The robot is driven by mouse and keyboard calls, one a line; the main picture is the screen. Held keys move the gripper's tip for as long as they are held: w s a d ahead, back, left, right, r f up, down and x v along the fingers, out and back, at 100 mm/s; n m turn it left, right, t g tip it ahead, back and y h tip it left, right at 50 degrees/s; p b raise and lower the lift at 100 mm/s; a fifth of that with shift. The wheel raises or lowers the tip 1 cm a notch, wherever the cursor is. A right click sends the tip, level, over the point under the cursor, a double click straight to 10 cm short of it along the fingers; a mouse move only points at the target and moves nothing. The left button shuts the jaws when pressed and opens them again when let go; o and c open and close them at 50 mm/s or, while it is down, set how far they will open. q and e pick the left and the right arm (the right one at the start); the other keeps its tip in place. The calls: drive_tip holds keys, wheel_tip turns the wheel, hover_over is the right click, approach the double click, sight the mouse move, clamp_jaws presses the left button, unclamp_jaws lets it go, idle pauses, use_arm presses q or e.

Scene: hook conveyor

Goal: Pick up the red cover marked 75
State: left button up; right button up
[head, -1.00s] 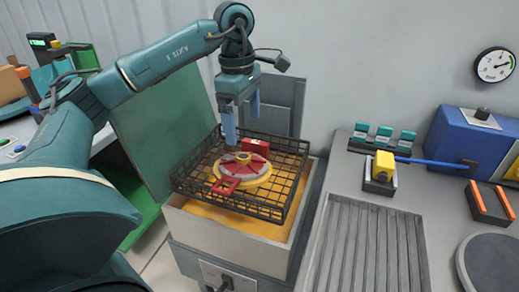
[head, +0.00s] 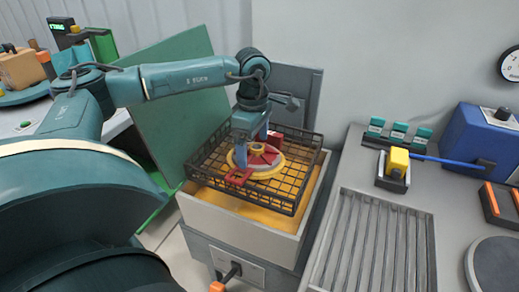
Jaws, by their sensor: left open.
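A round red part (head: 262,155) with a yellow hub lies on a yellow disc in a black wire basket (head: 284,207). A red square-framed tab (head: 238,177) shows at its front left, and a red block (head: 275,140) stands at its back right. No number 75 is readable, so I cannot tell for certain which red piece bears it. My left gripper (head: 252,155) is open, pointing down low over the left and back part of the red round part. Its blue fingers hide some of it, and I cannot tell whether they touch it. My right gripper is out of view.
The basket sits over an orange-lined grey bin (head: 245,230). A green panel (head: 165,100) stands open at the left. To the right, a counter holds a ribbed tray (head: 375,245), a yellow-topped block (head: 397,162), teal switches (head: 398,131) and a blue box (head: 490,135).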

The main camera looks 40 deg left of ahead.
use_arm(q)
drive_tip(key=shift+f, duration=0.75)
drive_tip(key=shift+c, duration=0.5)
drive_tip(key=c, duration=1.6)
drive_tip(key=shift+r, duration=0.1)
drive_tip(key=shift+c, duration=1.2)
